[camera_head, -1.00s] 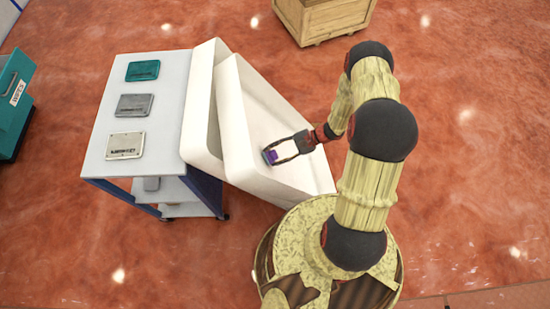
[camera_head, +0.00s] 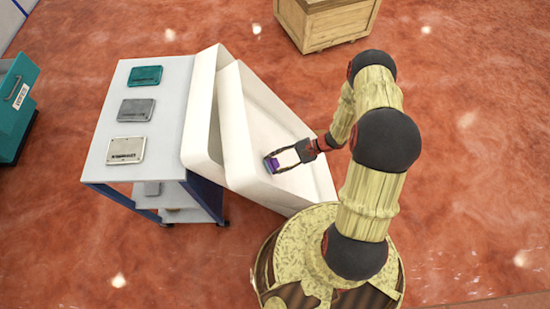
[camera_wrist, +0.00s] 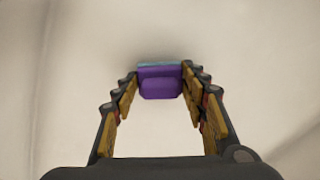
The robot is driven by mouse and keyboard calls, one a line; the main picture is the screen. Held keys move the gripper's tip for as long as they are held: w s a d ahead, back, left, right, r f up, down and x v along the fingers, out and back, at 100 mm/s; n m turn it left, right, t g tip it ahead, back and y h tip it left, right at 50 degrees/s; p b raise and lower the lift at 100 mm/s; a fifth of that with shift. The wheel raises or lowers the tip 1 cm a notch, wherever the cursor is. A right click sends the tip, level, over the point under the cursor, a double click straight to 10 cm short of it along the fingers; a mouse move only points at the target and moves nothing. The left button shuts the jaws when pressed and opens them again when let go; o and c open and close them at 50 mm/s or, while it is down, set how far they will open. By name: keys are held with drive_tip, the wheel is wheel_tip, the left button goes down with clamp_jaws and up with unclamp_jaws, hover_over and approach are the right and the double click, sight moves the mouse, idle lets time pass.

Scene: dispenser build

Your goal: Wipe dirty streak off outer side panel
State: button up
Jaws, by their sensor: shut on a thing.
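My gripper (camera_head: 284,160) is shut on a small purple block with a bluish face (camera_head: 271,165), which looks like a wiping pad. In the wrist view the purple pad (camera_wrist: 160,83) sits between the two fingertips, its bluish side facing the pale surface beyond. The large white panel (camera_head: 262,118) is a tilted, tray-like shell leaning beside the table. The pad is at its broad inner-looking face, close to it; I cannot tell whether they touch. No dirty streak can be made out in either view.
A white-topped table (camera_head: 160,105) with a blue frame stands left, holding a teal plate (camera_head: 145,75), a grey plate (camera_head: 136,109) and a pale plate (camera_head: 126,150). A wooden crate (camera_head: 325,25) stands at the back. A teal bin (camera_head: 15,115) is far left. Red floor is open at right.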

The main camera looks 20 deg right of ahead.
drive_tip(key=shift+s+a+f, duration=0.15)
drive_tip(key=shift+s+a, duration=0.25)
drive_tip(key=shift+s, duration=0.4)
drive_tip(key=shift+w+p+v, duration=0.15)
drive_tip(key=shift+p+v, duration=0.1)
drive_tip(key=shift+v, duration=0.7)
drive_tip(key=shift+w+p+v, duration=0.15)
drive_tip(key=shift+p+v, duration=0.1)
drive_tip(key=shift+v, duration=1.95)
drive_tip(key=shift+w, duration=0.1)
drive_tip(key=shift+p+v, duration=0.55)
drive_tip(key=shift+v, duration=0.95)
